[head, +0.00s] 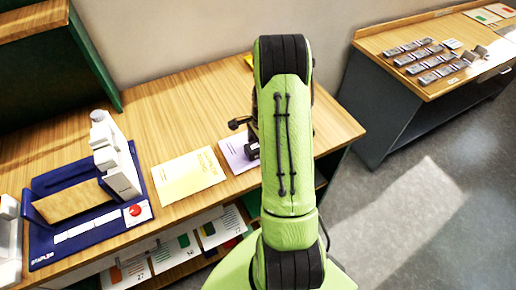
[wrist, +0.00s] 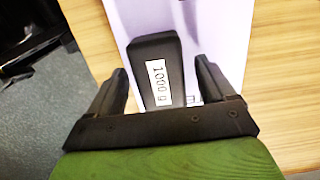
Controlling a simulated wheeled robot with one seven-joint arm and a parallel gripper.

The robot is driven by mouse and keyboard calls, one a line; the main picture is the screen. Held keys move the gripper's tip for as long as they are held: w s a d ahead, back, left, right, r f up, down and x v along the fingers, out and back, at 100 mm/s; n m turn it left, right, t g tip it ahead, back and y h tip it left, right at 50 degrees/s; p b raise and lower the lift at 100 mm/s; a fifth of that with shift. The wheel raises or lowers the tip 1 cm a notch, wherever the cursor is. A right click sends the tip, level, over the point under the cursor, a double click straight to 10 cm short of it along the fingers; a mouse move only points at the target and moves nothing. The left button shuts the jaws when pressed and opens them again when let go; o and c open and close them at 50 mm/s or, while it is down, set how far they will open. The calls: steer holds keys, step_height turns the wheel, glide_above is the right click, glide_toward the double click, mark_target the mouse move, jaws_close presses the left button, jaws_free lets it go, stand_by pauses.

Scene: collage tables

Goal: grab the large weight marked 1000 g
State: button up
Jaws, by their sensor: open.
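The large weight (wrist: 157,50) is a black block with a white label reading 1000 g. In the wrist view it lies on a pale lilac sheet (wrist: 208,22), between the two fingers of my gripper (wrist: 164,88). The fingers are open, with a gap on both sides of the weight. I cannot tell how far the gripper is above it. In the head view my green arm hides most of the gripper. A dark piece at the arm's left edge (head: 252,150) rests over the lilac sheet (head: 236,153); I cannot tell whether it is the weight.
A yellow booklet (head: 188,175) lies left of the lilac sheet on the wooden table (head: 165,115). A blue tray (head: 85,215) with white equipment stands further left. Another table (head: 385,42) with rows of small grey items is at the right, across open floor (head: 410,200).

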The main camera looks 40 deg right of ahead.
steer(key=shift+f, duration=0.25)
steer(key=shift+r, duration=0.1)
jaws_close()
stand_by(0.5)
